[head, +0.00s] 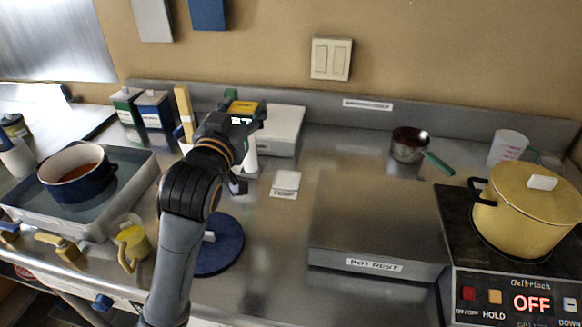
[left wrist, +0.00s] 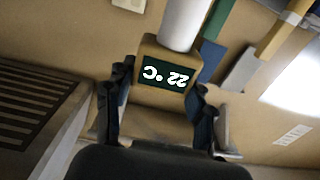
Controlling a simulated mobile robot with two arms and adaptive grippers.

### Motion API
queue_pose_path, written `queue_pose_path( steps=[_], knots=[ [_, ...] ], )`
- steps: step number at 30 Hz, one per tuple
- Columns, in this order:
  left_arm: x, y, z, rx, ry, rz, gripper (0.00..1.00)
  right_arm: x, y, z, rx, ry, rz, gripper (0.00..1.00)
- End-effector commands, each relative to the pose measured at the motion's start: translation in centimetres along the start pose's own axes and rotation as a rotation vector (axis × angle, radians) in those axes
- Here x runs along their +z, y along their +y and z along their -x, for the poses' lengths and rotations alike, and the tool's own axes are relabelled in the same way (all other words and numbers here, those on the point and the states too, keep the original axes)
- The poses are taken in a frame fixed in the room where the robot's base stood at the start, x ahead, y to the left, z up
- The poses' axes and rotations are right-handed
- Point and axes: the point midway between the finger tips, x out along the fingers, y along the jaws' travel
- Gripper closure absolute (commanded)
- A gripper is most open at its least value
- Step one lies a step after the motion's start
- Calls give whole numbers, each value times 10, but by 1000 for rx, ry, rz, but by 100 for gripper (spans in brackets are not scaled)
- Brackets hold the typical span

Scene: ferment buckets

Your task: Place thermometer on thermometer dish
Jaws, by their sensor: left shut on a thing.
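My left gripper (head: 244,124) is shut on the thermometer (head: 243,107), which has a yellow-tan body and a dark display. In the left wrist view the thermometer (left wrist: 165,72) sits between the two fingers (left wrist: 162,95); its display reads 22 °C, upside down. A white cylinder meets its body there. The thermometer is held above the back of the counter. The thermometer dish (head: 286,181), small and white with a label at its front, lies on the counter to the right of and nearer than the gripper. Nothing is seen on it. My right gripper is not in view.
A white flat-topped box (head: 284,130) stands behind the dish. The raised pot rest (head: 374,230) is right of the dish. A yellow pot (head: 530,215) stands on the hob; a blue pot (head: 78,178) is at left.

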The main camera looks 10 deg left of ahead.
Motion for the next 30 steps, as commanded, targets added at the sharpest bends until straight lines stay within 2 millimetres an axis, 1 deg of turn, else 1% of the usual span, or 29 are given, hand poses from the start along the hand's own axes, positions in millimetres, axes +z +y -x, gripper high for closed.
queue_pose_path(
  steps=[2, 5, 8, 12, 14, 15, 18, 21, 25, 29, 30],
  knots=[
    [1, 2, -4, 0, 0, 0, 100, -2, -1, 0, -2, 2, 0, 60],
    [8, 8, -18, 0, -2, 2, 100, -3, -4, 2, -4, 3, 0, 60],
    [19, 17, -40, 1, -4, 0, 100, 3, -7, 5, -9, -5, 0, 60],
    [33, 31, -72, 0, -2, 0, 100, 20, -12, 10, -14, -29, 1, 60],
    [40, 37, -85, 1, -2, -1, 100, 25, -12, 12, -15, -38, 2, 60],
    [51, 40, -91, 0, -4, 1, 100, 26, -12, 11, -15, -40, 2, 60],
    [70, 45, -105, -1, -4, 0, 100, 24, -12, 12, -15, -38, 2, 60],
    [84, 50, -115, 1, -1, 0, 100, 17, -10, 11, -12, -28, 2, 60],
    [92, 52, -122, -1, 2, 1, 100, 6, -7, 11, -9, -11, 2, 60],
    [104, 56, -129, 1, 0, 0, 100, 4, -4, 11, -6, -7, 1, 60],
    [111, 55, -128, 0, -3, 0, 100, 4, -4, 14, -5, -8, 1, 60]
  ],
)
